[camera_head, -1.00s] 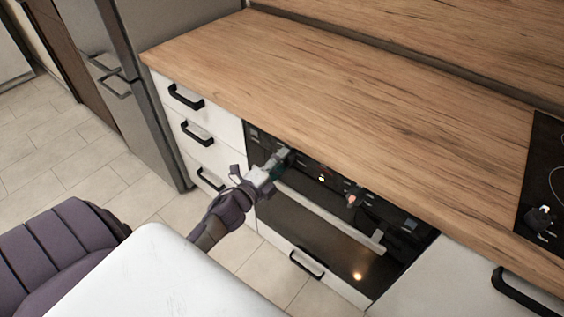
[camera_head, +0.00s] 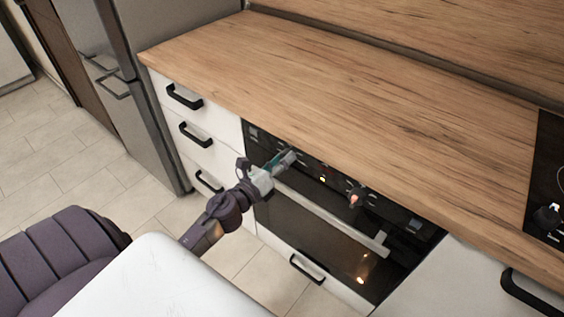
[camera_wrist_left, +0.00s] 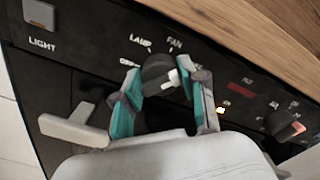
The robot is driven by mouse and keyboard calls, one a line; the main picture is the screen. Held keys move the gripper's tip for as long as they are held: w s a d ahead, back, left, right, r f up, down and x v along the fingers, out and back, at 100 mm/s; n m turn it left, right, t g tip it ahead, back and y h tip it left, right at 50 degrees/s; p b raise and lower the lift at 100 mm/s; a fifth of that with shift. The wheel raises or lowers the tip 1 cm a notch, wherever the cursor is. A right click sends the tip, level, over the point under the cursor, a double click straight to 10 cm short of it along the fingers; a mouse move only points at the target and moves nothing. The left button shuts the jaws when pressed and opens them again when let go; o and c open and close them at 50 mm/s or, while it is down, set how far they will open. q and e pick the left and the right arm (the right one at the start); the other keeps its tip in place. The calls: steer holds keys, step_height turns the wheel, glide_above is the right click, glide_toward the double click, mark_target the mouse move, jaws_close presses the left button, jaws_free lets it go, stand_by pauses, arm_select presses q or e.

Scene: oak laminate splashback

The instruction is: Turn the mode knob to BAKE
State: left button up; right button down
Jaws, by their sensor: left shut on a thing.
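The mode knob (camera_wrist_left: 157,70) is a dark round knob with a white pointer, in the left wrist view on the oven's black control panel (camera_wrist_left: 85,48). LAMP and FAN are printed above it. Another label by the right finger is partly hidden, and I cannot read BAKE. The white pointer faces right, towards that partly hidden label. My left gripper (camera_head: 283,161) is at the left part of the panel, its teal-padded fingers on both sides of the knob and shut on it. In the head view the gripper hides the knob.
A second knob (camera_wrist_left: 279,123) with a reddish pointer sits further right, and shows in the head view (camera_head: 355,197). A LIGHT button (camera_wrist_left: 40,14) is at left. The oven handle (camera_head: 335,222) runs just below the panel. The wooden counter (camera_head: 330,90) above is bare.

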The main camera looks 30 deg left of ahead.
arm_select(q)
steer(key=shift+f+m, duration=0.1)
steer(key=shift+m, duration=0.8)
steer(key=o, duration=1.1)
steer(key=shift+o, duration=0.2)
steer(key=shift+s, duration=0.1)
steer(key=s, duration=1.2)
steer(key=shift+a, duration=0.45)
steer(key=shift+w, duration=0.1)
